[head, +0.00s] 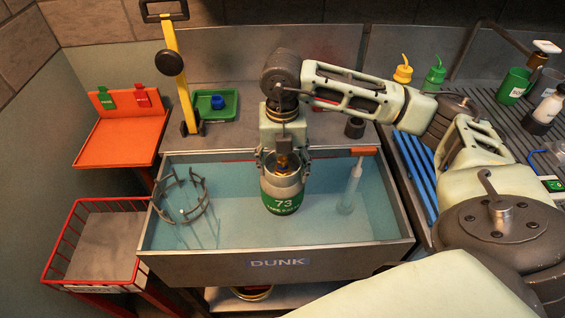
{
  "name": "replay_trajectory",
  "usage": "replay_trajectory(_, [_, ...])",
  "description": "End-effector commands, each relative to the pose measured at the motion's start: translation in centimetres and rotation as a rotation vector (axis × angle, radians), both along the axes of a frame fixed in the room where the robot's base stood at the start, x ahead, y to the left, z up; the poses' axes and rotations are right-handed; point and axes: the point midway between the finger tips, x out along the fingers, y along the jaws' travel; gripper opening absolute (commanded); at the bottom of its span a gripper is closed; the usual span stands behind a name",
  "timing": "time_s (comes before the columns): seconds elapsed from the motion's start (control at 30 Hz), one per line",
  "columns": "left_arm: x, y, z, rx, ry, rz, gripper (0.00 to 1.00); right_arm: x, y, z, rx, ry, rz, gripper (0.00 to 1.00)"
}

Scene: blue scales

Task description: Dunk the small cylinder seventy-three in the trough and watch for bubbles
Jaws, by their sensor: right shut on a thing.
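The small cylinder (283,193) is green and silver with "73" on its label. It is upright over the middle of the trough. My right gripper (283,162) is shut on its brass top from above. The trough (200,264) is a grey metal tank with a "DUNK" label and pale blue water inside. I cannot tell whether the cylinder's base touches the water. I see no bubbles. My left gripper is not in view.
A wire ring stand (181,197) is in the trough's left part, and a clear upright tube (350,188) is at its right. A red wire basket (72,238) and an orange tray (120,143) stand left. Bottles (433,75) and blue slats (416,172) are at right.

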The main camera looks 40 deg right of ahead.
Motion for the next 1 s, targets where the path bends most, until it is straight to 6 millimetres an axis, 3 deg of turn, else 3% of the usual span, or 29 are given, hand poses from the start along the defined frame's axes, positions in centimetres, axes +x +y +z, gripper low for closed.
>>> replay_trajectory(1.0, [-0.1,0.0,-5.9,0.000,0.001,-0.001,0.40,0.0,0.0,-6.9,0.001,0.001,0.000,0.02])
